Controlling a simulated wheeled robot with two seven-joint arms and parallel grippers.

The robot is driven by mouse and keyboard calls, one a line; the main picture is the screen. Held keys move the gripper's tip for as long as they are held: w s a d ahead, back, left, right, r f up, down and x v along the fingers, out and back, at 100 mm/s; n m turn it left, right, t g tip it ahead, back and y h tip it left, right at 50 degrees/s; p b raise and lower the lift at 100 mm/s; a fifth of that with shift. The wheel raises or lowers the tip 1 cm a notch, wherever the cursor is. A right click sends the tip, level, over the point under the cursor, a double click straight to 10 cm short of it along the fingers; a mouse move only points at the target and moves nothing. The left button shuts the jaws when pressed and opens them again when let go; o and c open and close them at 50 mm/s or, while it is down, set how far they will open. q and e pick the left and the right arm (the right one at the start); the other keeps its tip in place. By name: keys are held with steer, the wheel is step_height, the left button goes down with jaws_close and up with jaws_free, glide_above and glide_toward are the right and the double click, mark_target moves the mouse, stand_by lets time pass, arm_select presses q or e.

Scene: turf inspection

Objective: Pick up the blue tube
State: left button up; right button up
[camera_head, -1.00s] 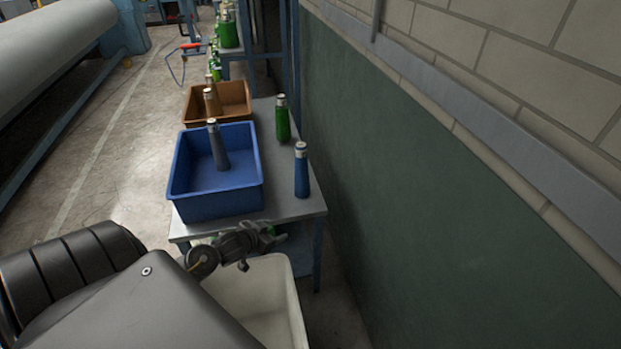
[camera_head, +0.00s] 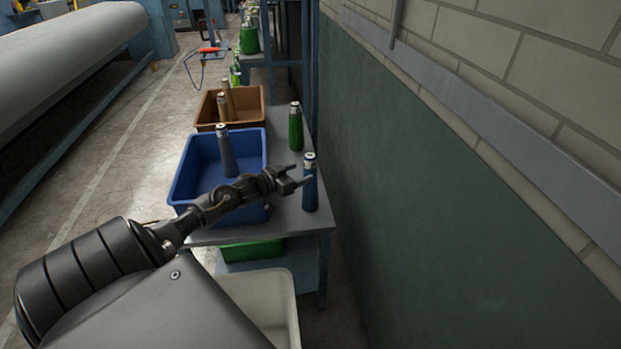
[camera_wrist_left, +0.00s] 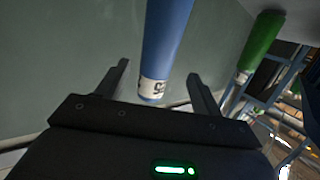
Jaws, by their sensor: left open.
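The blue tube (camera_head: 310,190) stands upright near the right edge of the grey table, with a pale band at its top. My left gripper (camera_head: 302,175) is open and empty, at the upper part of the tube on its left side. In the left wrist view the tube (camera_wrist_left: 166,40) shows between the two spread fingers (camera_wrist_left: 156,84), its white-banded end towards the gripper. I cannot tell whether either finger touches it. My right gripper is not in view.
A green tube (camera_head: 296,128) stands behind the blue one. A blue bin (camera_head: 190,175) holding a grey-blue tube (camera_head: 226,155) lies to the left, under my forearm. A brown bin (camera_head: 255,95) is behind. A green wall (camera_head: 400,180) rises to the right of the table.

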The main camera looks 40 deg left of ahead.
mark_target(305, 171)
arm_select(q)
steer(key=shift+d+p+x, duration=0.2)
steer(key=shift+p+x, duration=0.45)
steer(key=shift+x, duration=2.1)
steer(key=shift+s, duration=0.1)
steer(key=c, duration=1.3)
steer(key=shift+c, duration=0.2)
